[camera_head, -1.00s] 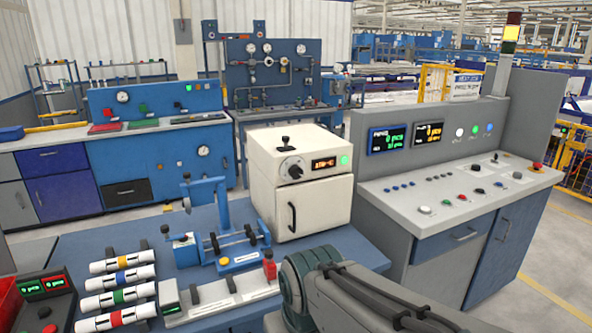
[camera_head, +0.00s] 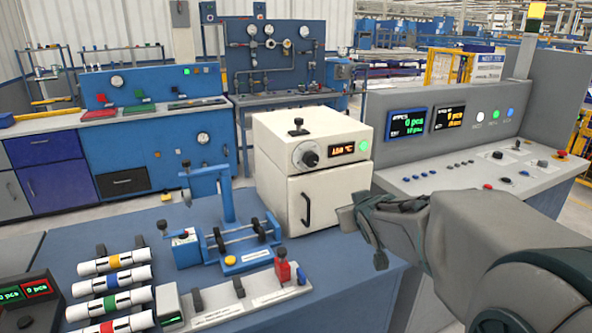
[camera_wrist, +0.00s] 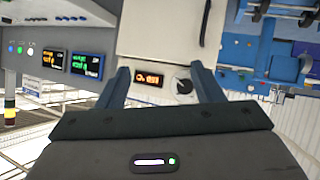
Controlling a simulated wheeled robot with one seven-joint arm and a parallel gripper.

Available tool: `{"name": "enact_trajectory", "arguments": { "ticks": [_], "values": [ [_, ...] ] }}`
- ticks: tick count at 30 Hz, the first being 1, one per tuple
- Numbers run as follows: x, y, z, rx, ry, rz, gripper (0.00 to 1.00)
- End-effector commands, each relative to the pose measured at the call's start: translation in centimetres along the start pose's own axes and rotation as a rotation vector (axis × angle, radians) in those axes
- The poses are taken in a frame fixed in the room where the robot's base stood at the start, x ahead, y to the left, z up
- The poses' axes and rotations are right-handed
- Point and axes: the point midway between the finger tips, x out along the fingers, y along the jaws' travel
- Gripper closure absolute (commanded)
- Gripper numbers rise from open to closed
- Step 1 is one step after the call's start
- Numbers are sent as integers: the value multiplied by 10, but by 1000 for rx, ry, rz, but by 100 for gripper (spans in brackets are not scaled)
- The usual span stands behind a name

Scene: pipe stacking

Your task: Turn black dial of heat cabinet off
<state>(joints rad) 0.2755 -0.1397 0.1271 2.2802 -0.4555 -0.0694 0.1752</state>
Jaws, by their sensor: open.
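The white heat cabinet (camera_head: 275,170) stands on the blue table. Its black dial (camera_head: 310,158) is on the upper front, left of an orange temperature display (camera_head: 342,150) and a lit green light (camera_head: 364,147). My gripper (camera_head: 366,228) is to the right of the cabinet and apart from it in the head view. In the wrist view the picture is upside down; my gripper (camera_wrist: 160,84) is open, with nothing between its fingers. The dial (camera_wrist: 184,86) shows there beyond the fingers, near the right one.
The cabinet's door has a dark handle (camera_head: 306,209). A small black knob (camera_head: 298,128) sits on its top. A blue fixture (camera_head: 232,243) and several white pipes (camera_head: 113,281) lie to the left. A grey control console (camera_head: 470,170) stands to the right.

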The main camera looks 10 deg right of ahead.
Motion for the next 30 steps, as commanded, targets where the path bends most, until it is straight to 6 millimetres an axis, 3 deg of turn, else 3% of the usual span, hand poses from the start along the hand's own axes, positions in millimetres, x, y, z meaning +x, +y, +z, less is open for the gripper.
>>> {"name": "enact_trajectory", "arguments": {
  "ticks": [1,6,12,20,30],
  "values": [
    [19,2,-5,-14,68,-13,40],
    [56,0,-38,-62,317,-108,40],
    [72,-7,-57,-85,519,-224,40],
    [78,-13,-68,-92,599,-282,40],
    [124,-30,-100,-90,599,-283,40]
  ]
}}
